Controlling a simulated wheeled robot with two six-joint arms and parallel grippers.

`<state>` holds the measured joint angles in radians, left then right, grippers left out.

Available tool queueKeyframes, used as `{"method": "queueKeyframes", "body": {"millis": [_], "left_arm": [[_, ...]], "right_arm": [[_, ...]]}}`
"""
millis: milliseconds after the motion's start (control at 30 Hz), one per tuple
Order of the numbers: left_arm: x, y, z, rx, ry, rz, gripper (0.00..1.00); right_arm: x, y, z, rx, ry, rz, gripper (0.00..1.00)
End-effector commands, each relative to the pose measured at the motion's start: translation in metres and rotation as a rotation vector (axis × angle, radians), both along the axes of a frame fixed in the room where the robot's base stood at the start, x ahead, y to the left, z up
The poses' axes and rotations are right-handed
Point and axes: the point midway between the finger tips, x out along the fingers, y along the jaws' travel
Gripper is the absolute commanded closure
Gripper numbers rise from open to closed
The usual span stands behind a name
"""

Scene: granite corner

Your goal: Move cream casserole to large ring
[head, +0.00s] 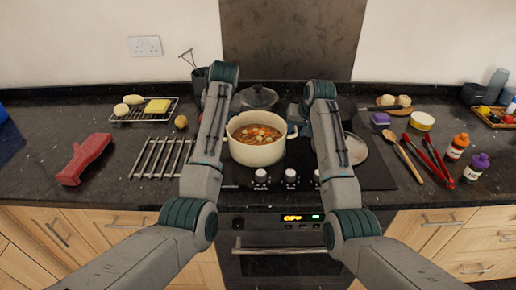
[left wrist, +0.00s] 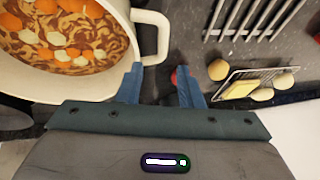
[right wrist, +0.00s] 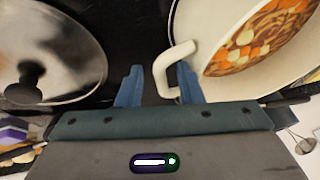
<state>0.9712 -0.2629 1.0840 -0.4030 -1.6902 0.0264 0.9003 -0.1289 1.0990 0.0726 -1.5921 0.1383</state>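The cream casserole (head: 257,152), full of soup with orange and white pieces, stands upright on the black hob (head: 300,172) between my two arms. In the left wrist view my left gripper (left wrist: 160,70) is open, with one loop handle (left wrist: 152,45) of the casserole at its fingertips. In the right wrist view my right gripper (right wrist: 160,70) is open, with the opposite handle (right wrist: 163,68) reaching between its fingers. Neither gripper is closed on a handle. I cannot make out the large ring; arms, casserole and a lid cover much of the hob.
A silver lid (head: 355,150) lies right of the casserole, partly behind my right arm. A dark lidded pot (head: 259,97) stands behind it. A metal trivet (head: 160,158) lies left. A wooden spoon (head: 408,157), red tongs (head: 432,160) and bottles (head: 476,167) are right.

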Motion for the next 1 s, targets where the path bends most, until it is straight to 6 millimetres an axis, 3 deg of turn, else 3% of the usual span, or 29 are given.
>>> {"method": "queueKeyframes", "body": {"millis": [200,433,1000], "left_arm": [[0.0,0.001,-0.001,0.001,0.001,0.002,0.67],[0.0,0.001,-0.001,0.001,0.001,0.002,0.67],[0.0,0.002,-0.001,0.002,0.001,0.002,0.67]], "right_arm": [[-0.017,-0.011,0.044,-0.001,-0.005,-0.001,0.67],[-0.031,-0.018,0.077,-0.002,-0.002,-0.002,0.67],[-0.035,-0.021,0.086,-0.003,0.001,-0.003,0.67]]}}
